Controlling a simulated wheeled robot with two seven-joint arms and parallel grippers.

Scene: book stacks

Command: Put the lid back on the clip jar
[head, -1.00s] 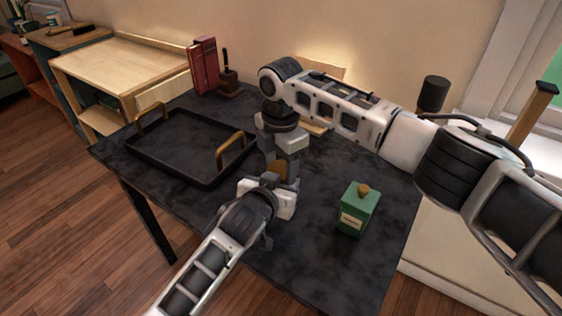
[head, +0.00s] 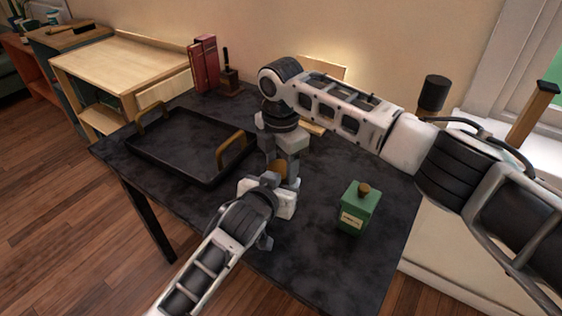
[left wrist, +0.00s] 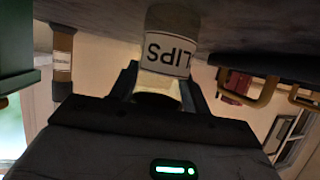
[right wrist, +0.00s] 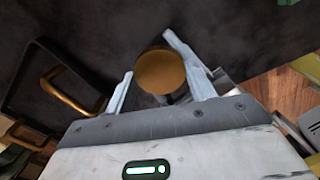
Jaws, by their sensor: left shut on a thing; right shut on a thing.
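The clip jar shows in the left wrist view (left wrist: 167,50), upside down in that picture, with a white label reading "LIPS". My left gripper (left wrist: 165,85) is shut on it. In the head view my left gripper (head: 272,190) hides most of the jar. The lid is a round, brown-gold disc in the right wrist view (right wrist: 161,72), between the fingers of my right gripper (right wrist: 148,60), which is shut on it. In the head view the lid (head: 277,168) shows as a brown patch between both grippers. I cannot tell whether lid and jar touch.
A black tray (head: 165,165) with gold handles lies on the dark table (head: 320,265) to the left. A green bottle (head: 358,212) stands to the right of the grippers. Red books (head: 204,65) stand at the back. The front of the table is clear.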

